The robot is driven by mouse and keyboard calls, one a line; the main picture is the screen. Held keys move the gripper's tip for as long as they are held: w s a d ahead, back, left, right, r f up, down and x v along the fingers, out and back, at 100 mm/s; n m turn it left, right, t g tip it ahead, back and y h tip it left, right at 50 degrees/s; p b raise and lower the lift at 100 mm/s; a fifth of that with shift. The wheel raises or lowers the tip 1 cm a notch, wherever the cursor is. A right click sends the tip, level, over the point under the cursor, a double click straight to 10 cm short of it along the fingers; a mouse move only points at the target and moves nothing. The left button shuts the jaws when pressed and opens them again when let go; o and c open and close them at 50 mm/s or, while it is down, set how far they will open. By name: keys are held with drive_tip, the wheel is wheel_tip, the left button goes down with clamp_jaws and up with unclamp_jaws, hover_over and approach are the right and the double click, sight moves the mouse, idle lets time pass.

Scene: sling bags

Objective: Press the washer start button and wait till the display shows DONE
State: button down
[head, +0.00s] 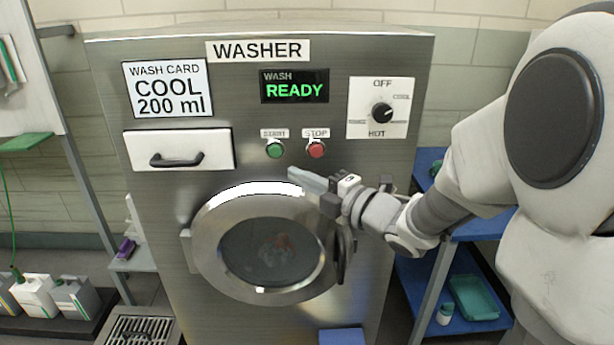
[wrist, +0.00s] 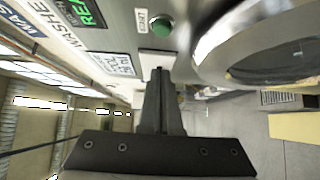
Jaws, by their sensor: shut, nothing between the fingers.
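The steel washer (head: 150,80) fills the middle of the head view. Its display (head: 294,87) reads WASH READY in green. The green start button (head: 275,150) is below the display, with the red stop button (head: 317,150) to its right. In the wrist view the start button (wrist: 160,28) is just beyond the fingertips and off to one side of them. My gripper (head: 297,174) is shut and empty, below and right of the start button, in front of the top of the door. Its closed fingers (wrist: 158,72) point toward the panel in the wrist view. I see no contact with the button.
The round door (head: 215,215) is closed, with reddish cloth behind its glass. A dial (head: 382,113) is at the panel's upper right and a closed drawer (head: 180,149) at its left. A blue shelf unit (head: 462,318) stands right; several jugs (head: 37,297) stand lower left.

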sight(269, 153)
drive_tip(key=shift+w+a, duration=0.6)
drive_tip(key=shift+w, duration=0.75)
drive_tip(key=shift+w+a, duration=0.6)
drive_tip(key=shift+w, duration=0.7)
drive_tip(key=shift+w+a, duration=0.6)
drive_tip(key=shift+w, duration=0.75)
